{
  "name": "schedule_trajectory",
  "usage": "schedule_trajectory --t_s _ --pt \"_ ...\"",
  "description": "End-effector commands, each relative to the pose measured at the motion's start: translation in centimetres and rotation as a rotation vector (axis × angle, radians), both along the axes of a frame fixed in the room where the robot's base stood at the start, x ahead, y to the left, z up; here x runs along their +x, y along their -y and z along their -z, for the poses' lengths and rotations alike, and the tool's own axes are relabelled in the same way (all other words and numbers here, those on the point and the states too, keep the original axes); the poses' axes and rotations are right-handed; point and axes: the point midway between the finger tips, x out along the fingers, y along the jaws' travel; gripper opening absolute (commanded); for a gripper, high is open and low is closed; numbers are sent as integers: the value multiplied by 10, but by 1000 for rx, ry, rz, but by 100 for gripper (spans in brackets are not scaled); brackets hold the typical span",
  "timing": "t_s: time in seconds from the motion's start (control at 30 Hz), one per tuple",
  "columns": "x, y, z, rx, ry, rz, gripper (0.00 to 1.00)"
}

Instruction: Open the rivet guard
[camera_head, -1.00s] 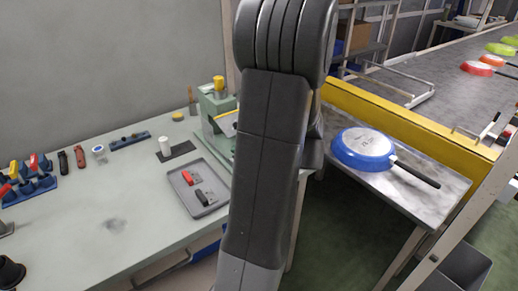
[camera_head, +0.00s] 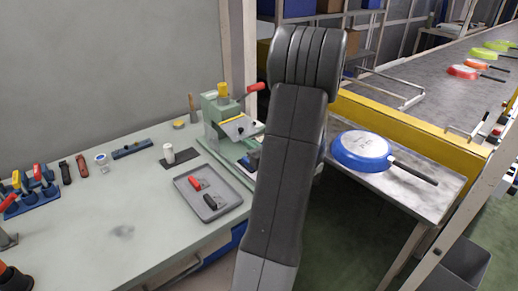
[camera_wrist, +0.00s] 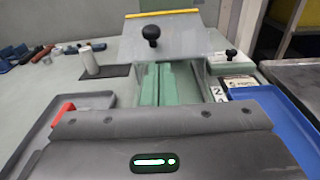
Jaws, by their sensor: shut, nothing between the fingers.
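The rivet guard (camera_wrist: 172,38) is a grey plate with a yellow edge and a black knob (camera_wrist: 151,34), ahead of me in the wrist view. In the head view the guard (camera_head: 243,127) slopes on the front of the green rivet press (camera_head: 214,108). Beneath it in the wrist view is the press's green channel (camera_wrist: 165,84). The dark body of my gripper (camera_wrist: 150,140) fills the bottom of the wrist view, short of the guard and apart from the knob. Its fingertips are hidden, and my arm hides it in the head view.
A grey tray (camera_head: 228,203) with a red and a black handle lies in front of the press. A white cylinder (camera_head: 169,153) stands left of it. A blue pan (camera_head: 361,148) rests on the side table at right. A red-handled lever (camera_head: 256,87) sticks out beside the press.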

Motion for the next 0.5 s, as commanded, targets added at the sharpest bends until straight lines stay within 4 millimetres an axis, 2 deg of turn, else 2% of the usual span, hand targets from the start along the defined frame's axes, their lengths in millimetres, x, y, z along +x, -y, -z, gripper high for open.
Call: schedule_trajectory --t_s 0.17,0.5 --pt "10 -8 1 0 0 0 0" --pt "11 -8 1 -1 1 0 0"
